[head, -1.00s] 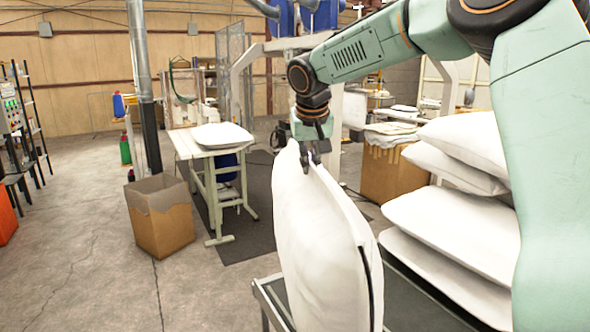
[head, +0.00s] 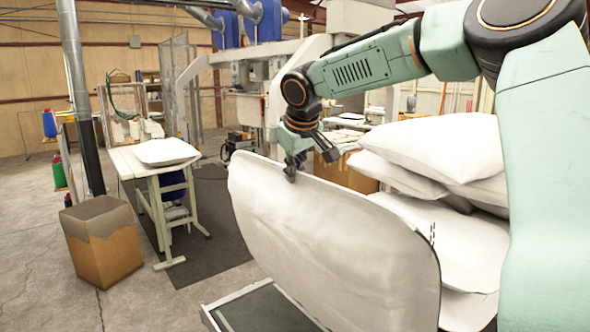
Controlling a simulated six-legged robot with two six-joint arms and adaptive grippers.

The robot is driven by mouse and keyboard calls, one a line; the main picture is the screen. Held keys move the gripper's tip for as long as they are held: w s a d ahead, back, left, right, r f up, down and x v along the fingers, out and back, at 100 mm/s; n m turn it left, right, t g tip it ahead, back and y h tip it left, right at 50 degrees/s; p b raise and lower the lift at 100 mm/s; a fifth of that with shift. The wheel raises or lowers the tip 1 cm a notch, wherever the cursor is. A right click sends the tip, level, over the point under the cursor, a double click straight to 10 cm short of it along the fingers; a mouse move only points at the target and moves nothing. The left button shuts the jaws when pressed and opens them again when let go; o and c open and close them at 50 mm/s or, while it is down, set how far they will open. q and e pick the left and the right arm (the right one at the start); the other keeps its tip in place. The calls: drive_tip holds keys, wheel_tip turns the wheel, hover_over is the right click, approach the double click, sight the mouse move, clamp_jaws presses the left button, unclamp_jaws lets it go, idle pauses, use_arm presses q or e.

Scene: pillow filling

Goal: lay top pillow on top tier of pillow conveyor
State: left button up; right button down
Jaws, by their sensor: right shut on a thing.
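My right gripper (head: 292,166) is shut on the top edge of a white pillow (head: 330,245). The pillow hangs upright from it, its broad face toward me, close in front of the stacked pillows. Below the pillow a dark flat surface with a light metal rim (head: 222,306) shows, perhaps part of the conveyor; the pillow hides most of it. I cannot tell whether the pillow's lower edge touches it. My left gripper is not in view.
Several white pillows (head: 435,150) are stacked at the right, partly behind my right arm. A table with a white pillow (head: 166,152) stands at the left back.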

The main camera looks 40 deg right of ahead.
sight(286, 190)
drive_tip(key=shift+a+f+h, duration=0.5)
drive_tip(key=shift+a+f, duration=0.4)
drive_tip(key=shift+a, duration=0.3)
use_arm(q)
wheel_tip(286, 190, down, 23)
drive_tip(key=b, duration=2.2)
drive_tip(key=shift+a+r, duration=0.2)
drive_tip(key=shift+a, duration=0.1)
use_arm(e)
drive_tip(key=a+f+n+h, duration=0.1)
drive_tip(key=a+f+h, duration=0.2)
drive_tip(key=f, duration=0.7)
drive_tip(key=w+a+f+n+h, duration=0.1)
drive_tip(key=a+f+h, duration=0.2)
drive_tip(key=f, duration=0.8)
drive_tip(key=a+f+n+h, duration=0.1)
drive_tip(key=a+f+h, duration=0.1)
drive_tip(key=f, duration=0.9)
drive_tip(key=shift+w+a+h, duration=0.2)
drive_tip(key=shift+a+h, duration=0.2)
drive_tip(key=shift+h, duration=0.2)
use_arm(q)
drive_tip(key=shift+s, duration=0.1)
use_arm(e)
drive_tip(key=c, duration=1.3)
unclamp_jaws()
drive_tip(key=shift+a, duration=0.1)
drive_tip(key=shift+c, duration=0.2)
drive_tip(key=shift+o, duration=0.6)
drive_tip(key=shift+s, duration=0.1)
